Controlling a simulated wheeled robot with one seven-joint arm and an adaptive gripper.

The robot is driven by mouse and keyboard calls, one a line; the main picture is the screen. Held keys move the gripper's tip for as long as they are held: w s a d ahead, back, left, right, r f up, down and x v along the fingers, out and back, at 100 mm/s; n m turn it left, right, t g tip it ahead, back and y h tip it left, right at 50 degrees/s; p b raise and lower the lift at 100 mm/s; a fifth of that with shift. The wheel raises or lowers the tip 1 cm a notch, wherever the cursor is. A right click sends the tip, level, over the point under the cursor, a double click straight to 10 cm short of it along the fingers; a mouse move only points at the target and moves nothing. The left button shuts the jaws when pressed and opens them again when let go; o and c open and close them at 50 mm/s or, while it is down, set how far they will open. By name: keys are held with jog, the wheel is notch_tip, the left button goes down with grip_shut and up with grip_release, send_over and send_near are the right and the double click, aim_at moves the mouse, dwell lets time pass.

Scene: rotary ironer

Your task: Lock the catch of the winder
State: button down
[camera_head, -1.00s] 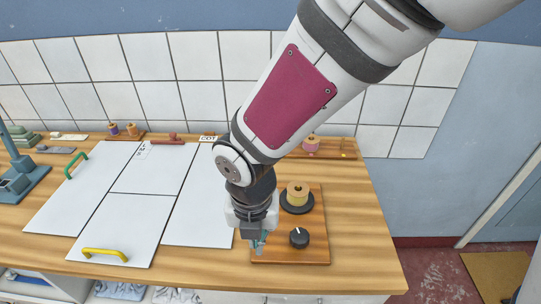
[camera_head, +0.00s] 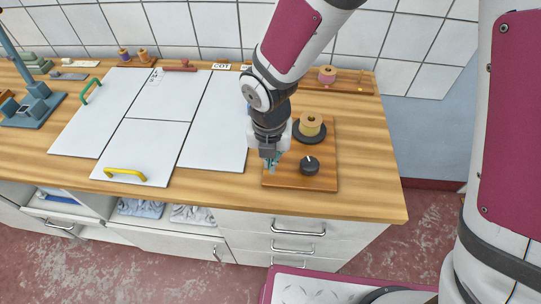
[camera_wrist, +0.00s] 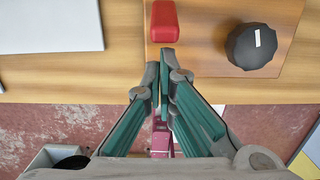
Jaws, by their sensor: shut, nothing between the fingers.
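The winder is a wooden board (camera_head: 325,180) at the front right of the worktop. It carries a yellow spool (camera_head: 311,124) on a black disc and a black knob (camera_head: 309,166) with a white mark. In the wrist view a red block (camera_wrist: 164,22), perhaps the catch, sits at the board's left edge, left of the knob (camera_wrist: 250,46). In the head view my gripper hides it. My gripper (camera_head: 270,165) is shut and empty over the board's front left corner. In the wrist view its fingertips (camera_wrist: 163,72) point toward the red block, with a small gap in the picture.
White panels with a yellow handle (camera_head: 125,174) and a green handle (camera_head: 91,90) lie left of the board. A pink spool (camera_head: 327,75) stands behind. Drawers are below the worktop's front edge. Bare wood lies right of the board.

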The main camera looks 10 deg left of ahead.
jog(key=shift+w+r+g, duration=0.45)
jog(key=shift+w+g, duration=0.1)
jog(key=shift+g, duration=0.45)
dwell(0.4)
jog(key=shift+w+r+g+b, duration=0.2)
jog(key=shift+w+g+b, duration=0.1)
jog(key=shift+w+g, duration=0.25)
jog(key=w+g+b, duration=0.2)
jog(key=g, duration=0.1)
jog(key=w+g+b, duration=0.1)
jog(key=shift+a+r, duration=0.15)
jog(key=shift+r, duration=0.4)
jog(key=shift+s+r, duration=0.1)
jog(key=shift+r, duration=0.65)
